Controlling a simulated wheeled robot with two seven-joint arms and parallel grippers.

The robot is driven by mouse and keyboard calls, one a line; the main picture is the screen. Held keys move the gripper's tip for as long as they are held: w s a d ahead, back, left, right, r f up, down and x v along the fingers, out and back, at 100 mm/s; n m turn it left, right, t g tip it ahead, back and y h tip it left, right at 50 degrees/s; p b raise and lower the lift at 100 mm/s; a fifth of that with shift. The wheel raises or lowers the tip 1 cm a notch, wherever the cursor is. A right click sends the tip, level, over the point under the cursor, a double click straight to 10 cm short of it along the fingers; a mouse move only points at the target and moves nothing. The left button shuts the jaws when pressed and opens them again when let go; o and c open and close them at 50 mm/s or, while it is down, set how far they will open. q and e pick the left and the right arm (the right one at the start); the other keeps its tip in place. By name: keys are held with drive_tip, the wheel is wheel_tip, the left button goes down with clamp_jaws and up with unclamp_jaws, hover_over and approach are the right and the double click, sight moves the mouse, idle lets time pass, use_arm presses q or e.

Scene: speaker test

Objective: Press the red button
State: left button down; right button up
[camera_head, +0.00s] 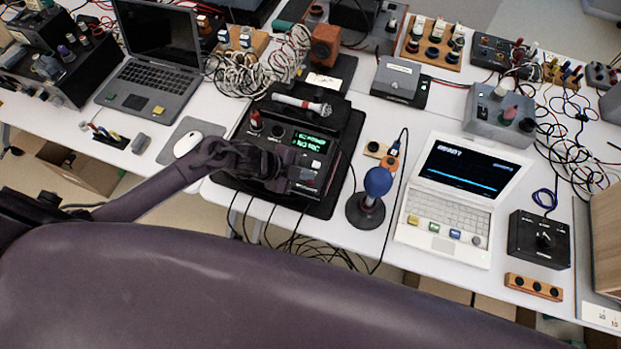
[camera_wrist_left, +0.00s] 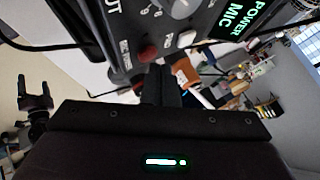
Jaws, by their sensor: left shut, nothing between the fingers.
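A black control box (camera_head: 325,143) with a green lit display stands on the table in the head view. In the left wrist view its panel (camera_wrist_left: 125,30) fills the top, with a grey dial and a lit display reading POWER MIC. A round red button (camera_wrist_left: 148,53) sits on that panel, close to the tips of my left gripper (camera_wrist_left: 158,72). Whether they touch I cannot tell. In the head view my left gripper (camera_head: 283,178) is over the box's front part, and the button seems hidden by it. The gripper is shut and empty. My right gripper is not in view.
A microphone (camera_head: 302,104) lies behind the box. A laptop (camera_head: 155,60) and a white mouse (camera_head: 186,145) are to the left. A blue-topped joystick (camera_head: 377,182) and a white laptop (camera_head: 455,195) are to the right. Black cables hang off the table's front edge.

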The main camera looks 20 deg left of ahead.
use_arm(q)
drive_tip(key=shift+f+b, duration=0.4)
drive_tip(key=shift+f, duration=0.05)
idle(0.6)
drive_tip(key=shift+r, duration=0.15)
drive_tip(key=shift+r+p, duration=0.8)
drive_tip(key=shift+p, duration=0.05)
wheel_tip(320, 180, up, 6)
drive_tip(key=p, duration=0.5)
idle(0.3)
